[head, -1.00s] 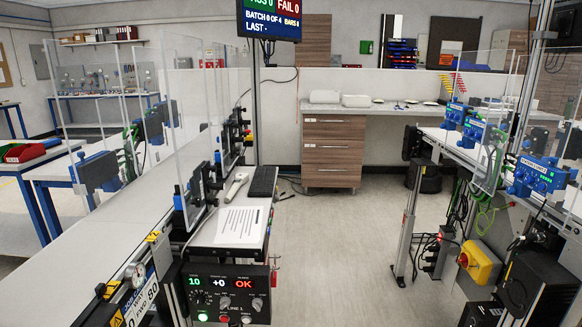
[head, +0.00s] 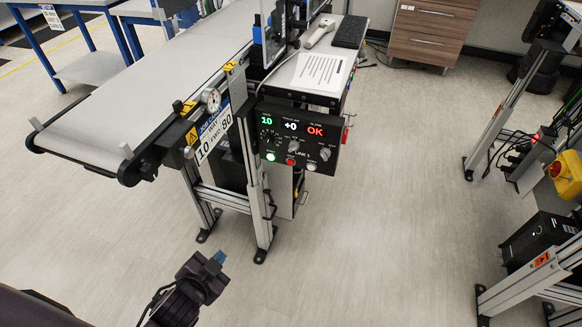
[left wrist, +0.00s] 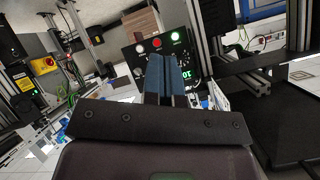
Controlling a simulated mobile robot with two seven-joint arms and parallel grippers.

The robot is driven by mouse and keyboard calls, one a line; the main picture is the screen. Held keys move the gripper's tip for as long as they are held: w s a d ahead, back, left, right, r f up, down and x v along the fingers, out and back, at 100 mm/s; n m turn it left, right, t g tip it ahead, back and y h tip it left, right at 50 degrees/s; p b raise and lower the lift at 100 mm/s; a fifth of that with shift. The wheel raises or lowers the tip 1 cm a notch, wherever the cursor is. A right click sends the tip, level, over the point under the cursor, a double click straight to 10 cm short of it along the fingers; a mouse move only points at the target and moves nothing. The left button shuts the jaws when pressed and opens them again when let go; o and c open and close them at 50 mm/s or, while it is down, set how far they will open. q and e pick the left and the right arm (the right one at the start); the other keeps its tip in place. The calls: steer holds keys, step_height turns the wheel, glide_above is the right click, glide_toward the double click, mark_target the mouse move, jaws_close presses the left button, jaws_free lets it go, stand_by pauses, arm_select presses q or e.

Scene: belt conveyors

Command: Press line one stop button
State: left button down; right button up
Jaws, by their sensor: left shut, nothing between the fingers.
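The black line 1 control panel (head: 298,140) hangs at the conveyor's end, with lit displays reading 10, +0 and OK. Along its lower edge are a lit green button (head: 270,156), a red button (head: 291,162) and a white button (head: 311,167). My left gripper (head: 216,260), with blue fingertips held together and empty, is below and left of the panel, apart from it. In the left wrist view the panel appears upside down beyond the blue fingers (left wrist: 165,72), with the red button (left wrist: 156,43) just above their tips. My right gripper is not in view.
The conveyor (head: 150,80) runs back from the left, its frame legs (head: 262,215) under the panel. A yellow box with a red knob (head: 569,180) and a black box (head: 540,240) stand at the right. The floor between is clear.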

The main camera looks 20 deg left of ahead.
arm_select(q)
steer(key=w+d+f+m+t+b, duration=0.1)
steer(key=w+d+m+t+b, duration=0.2)
steer(key=w, duration=0.6)
steer(key=w+d+m+t+h+b, duration=0.1)
steer(key=w+d+m+t+b, duration=0.1)
steer(key=w+m+b, duration=0.5)
steer(key=shift+w+d+f+m+t, duration=0.4)
steer(key=shift+w+m, duration=0.8)
steer(key=shift+w, duration=0.45)
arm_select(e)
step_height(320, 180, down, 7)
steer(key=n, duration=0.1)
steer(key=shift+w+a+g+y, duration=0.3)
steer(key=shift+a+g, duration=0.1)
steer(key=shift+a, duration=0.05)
arm_select(q)
glide_toward(290, 163)
steer(key=w+b, duration=0.1)
steer(key=w, duration=0.5)
steer(key=shift+d+f, duration=0.1)
steer(key=shift+f, duration=0.05)
steer(key=shift+w, duration=0.75)
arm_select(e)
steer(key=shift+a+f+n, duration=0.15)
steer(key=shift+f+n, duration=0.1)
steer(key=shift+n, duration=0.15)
